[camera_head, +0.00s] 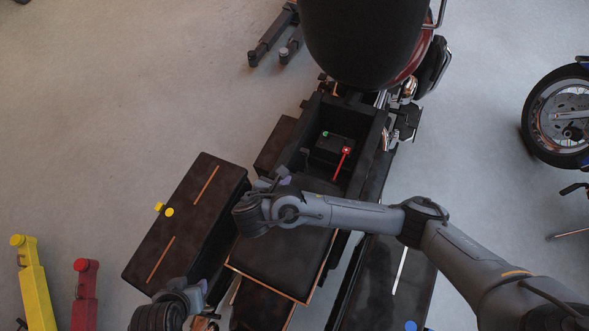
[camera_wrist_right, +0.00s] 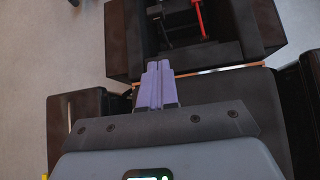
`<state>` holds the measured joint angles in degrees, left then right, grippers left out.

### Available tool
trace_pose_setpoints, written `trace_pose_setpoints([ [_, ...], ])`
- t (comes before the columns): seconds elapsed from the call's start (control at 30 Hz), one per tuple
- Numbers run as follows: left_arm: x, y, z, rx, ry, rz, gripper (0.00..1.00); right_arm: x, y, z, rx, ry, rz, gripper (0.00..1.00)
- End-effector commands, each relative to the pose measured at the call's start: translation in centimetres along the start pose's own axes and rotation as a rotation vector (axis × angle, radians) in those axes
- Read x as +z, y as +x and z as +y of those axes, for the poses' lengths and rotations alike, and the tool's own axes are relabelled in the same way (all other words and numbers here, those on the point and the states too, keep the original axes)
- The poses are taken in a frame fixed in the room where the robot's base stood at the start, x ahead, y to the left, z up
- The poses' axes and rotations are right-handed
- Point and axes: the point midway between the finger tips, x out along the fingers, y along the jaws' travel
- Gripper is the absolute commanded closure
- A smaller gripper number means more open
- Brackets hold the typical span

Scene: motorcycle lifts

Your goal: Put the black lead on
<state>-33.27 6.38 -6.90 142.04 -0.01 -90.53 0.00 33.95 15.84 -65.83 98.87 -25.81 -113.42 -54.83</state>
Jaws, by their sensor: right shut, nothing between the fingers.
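A dark battery (camera_head: 330,158) sits in the open black compartment (camera_head: 372,150). It has a green-marked terminal (camera_head: 325,134) and a red lead (camera_head: 340,165) at its red-capped terminal; the red lead also shows in the right wrist view (camera_wrist_right: 200,18). A short dark piece (camera_head: 305,153) at the compartment's left side may be the black lead, but I cannot tell. My right gripper (camera_head: 285,181) is over the seat's upper left, just below the compartment. Its purple fingers (camera_wrist_right: 158,72) are together and empty. My left arm is at the bottom left; its fingers are unclear.
The dark seat (camera_head: 285,240) lies below the compartment. A black side case (camera_head: 190,225) with yellow discs stands to the left. The large black tank (camera_head: 365,40) rises above. Yellow (camera_head: 33,285) and red (camera_head: 85,295) posts stand lower left. Floor at upper left is mostly clear.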

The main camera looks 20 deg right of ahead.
Motion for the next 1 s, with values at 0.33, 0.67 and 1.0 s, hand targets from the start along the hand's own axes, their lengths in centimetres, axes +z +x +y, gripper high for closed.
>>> trace_pose_setpoints([
  [0.33, 0.4, 1.4, 0.0, -0.002, 0.003, 0.002, 0.57, 0.1, 4.5, 0.1, -0.001, 0.004, -0.006, 1.0],
  [0.67, 1.1, 3.1, -0.2, -0.01, 0.012, 0.0, 0.57, 0.1, 10.4, 0.1, 0.001, 0.005, -0.005, 1.0],
  [1.0, 1.2, 3.5, -0.2, -0.01, 0.011, -0.001, 0.57, 2.8, 12.5, 0.1, 0.002, 0.006, -0.003, 1.0],
])
